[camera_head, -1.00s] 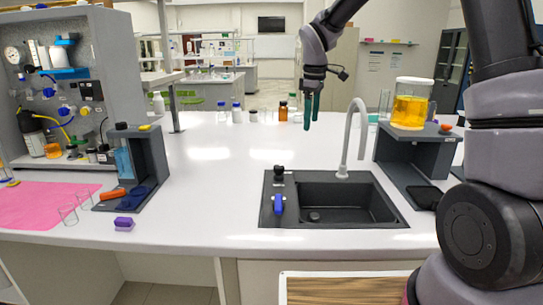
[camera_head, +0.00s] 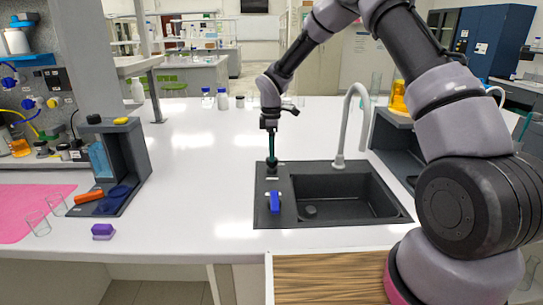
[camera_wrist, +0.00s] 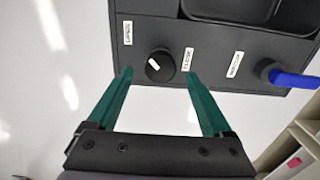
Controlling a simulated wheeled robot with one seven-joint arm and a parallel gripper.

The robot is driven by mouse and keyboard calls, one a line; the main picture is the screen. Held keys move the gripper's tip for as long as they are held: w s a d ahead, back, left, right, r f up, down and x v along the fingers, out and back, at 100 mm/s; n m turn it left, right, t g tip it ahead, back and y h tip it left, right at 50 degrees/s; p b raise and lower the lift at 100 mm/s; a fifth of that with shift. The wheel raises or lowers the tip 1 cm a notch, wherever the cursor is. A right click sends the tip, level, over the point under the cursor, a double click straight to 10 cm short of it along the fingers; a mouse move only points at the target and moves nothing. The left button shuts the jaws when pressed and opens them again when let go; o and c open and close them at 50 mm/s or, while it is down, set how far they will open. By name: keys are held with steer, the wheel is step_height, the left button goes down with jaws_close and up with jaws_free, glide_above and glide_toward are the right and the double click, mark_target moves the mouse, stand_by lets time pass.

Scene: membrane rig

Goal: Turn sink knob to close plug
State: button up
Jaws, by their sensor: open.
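The sink knob (camera_wrist: 160,66) is round and black with a white mark on its left part. It sits on the sink's dark rim between two white labels; the right one seems to read CLOSE (camera_wrist: 188,59). My gripper (camera_wrist: 158,73) has green fingers, open, one to each side of the knob with gaps visible. In the head view my gripper (camera_head: 271,158) points down over the sink's back left corner, largely hiding the knob. The dark sink (camera_head: 350,215) has a round drain (camera_head: 310,211) in its basin; the plug's state cannot be told.
A blue-handled lever (camera_head: 274,201) stands on the rim in front of the knob. A grey faucet (camera_head: 345,125) rises behind the basin. A dark stand (camera_head: 120,165) and purple block (camera_head: 103,231) are left. The counter between is clear.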

steer(key=shift+f, duration=1.2)
jaws_close()
